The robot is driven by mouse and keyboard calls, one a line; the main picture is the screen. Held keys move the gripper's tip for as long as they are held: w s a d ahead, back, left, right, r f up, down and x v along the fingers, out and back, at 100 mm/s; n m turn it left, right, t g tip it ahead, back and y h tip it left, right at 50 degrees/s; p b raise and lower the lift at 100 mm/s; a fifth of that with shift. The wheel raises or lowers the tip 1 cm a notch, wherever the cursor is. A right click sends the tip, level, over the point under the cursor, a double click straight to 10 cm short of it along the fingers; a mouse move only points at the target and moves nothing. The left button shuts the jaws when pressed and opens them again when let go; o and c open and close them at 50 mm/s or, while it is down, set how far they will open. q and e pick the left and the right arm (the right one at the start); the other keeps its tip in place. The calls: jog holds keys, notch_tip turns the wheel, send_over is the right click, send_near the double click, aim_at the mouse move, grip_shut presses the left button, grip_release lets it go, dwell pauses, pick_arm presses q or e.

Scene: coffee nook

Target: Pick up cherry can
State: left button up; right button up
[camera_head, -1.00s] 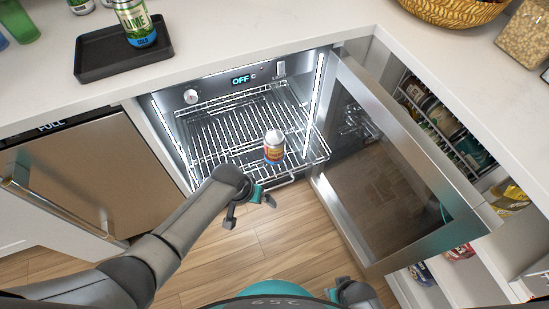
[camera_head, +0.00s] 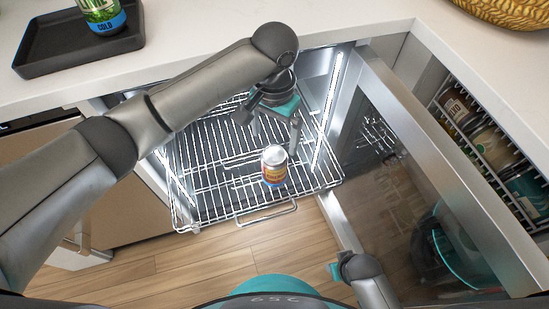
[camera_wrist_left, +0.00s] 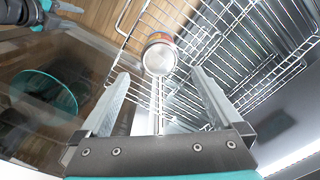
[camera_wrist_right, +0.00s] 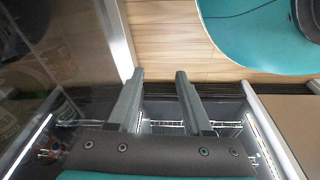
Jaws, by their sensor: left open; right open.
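The can (camera_head: 274,168), with a silver lid and a red, orange and blue label, stands upright on the front part of the wire rack (camera_head: 205,190). Its lettering is too small to read. My left gripper (camera_head: 275,133) is open and empty, reaching over the rack just behind the can. In the left wrist view the can's round end (camera_wrist_left: 159,60) lies ahead, between the lines of the two spread fingers (camera_wrist_left: 160,80); no grip on it shows. My right gripper (camera_head: 340,268) is low by the open door; the right wrist view shows its fingers (camera_wrist_right: 159,76) apart and empty.
The cooler's glass door (camera_head: 440,190) stands open on the right, close to my right arm. The counter edge (camera_head: 200,60) runs above the opening. A black tray (camera_head: 50,68) with a green and blue can (camera_head: 102,14) is at upper left. Wood floor (camera_head: 200,268) lies in front.

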aim_at(274, 155)
pick_arm(q)
jog(key=shift+s+f+b, duration=0.1)
jog(key=shift+f+b, duration=0.25)
jog(key=shift+f, duration=0.4)
notch_tip(274, 155, down, 7)
jog(key=b, duration=0.4)
jog(key=shift+f, duration=0.15)
jog(key=shift+f+b, duration=0.6)
jog(key=shift+f, duration=0.35)
notch_tip(274, 155, down, 2)
jog(key=shift+f+b, duration=0.1)
jog(key=shift+b, duration=0.85)
jog(key=shift+f+b, duration=0.55)
jog(key=shift+f, duration=0.5)
pick_arm(e)
jog(key=w+a+r+t, duration=0.1)
jog(key=w+r+t, duration=0.1)
jog(key=r, duration=0.6)
jog(key=w+a+r+t+y, duration=0.1)
jog(key=w+r, duration=0.3)
jog(key=r, duration=0.4)
jog(key=shift+w+a+r+t, duration=0.15)
jog(key=shift+a+t, duration=0.25)
jog(key=shift+a, duration=0.35)
pick_arm(q)
jog(key=shift+c, duration=0.2)
